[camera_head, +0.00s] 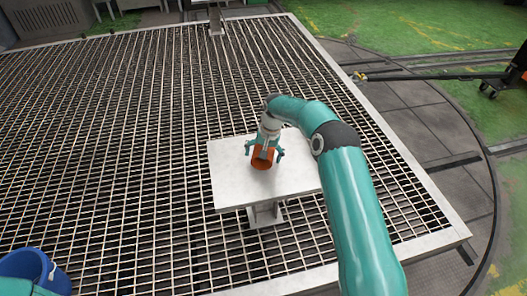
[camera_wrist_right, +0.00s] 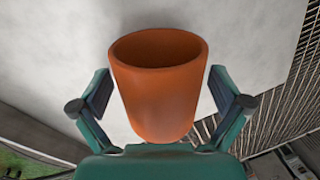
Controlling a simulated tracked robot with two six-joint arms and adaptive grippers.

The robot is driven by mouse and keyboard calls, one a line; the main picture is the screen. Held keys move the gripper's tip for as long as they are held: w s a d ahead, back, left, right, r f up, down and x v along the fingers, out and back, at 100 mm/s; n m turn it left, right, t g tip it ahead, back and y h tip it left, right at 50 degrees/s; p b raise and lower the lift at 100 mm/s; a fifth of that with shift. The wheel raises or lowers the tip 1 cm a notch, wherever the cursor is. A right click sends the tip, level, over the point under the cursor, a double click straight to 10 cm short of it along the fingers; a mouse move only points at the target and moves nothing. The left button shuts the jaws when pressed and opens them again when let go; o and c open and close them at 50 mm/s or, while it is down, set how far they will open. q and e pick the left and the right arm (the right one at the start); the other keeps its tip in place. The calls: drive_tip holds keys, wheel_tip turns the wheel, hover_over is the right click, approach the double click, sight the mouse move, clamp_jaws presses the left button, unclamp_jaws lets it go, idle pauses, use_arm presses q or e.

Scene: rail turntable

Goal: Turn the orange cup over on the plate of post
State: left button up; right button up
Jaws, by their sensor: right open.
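The orange cup (camera_head: 263,158) is at the plate of the post (camera_head: 230,185), a pale square top on a short post. In the right wrist view the cup (camera_wrist_right: 157,90) shows its open mouth at the top of the picture and its narrower end near my palm. I cannot tell for sure whether it stands or lies. My right gripper (camera_head: 264,152) is open around the cup. In the wrist view one finger is on each side of it, with a visible gap at both sides. My left gripper is not in view.
A metal grating floor (camera_head: 110,130) surrounds the post. Another post (camera_head: 216,20) stands at the back. A blue round thing (camera_head: 35,268) is at the lower left corner. A dark bar with an orange cart (camera_head: 515,70) is at the far right. The plate is bare around the cup.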

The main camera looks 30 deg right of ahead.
drive_tip(key=shift+f, duration=0.2)
drive_tip(key=c, duration=1.3)
drive_tip(key=shift+r, duration=0.15)
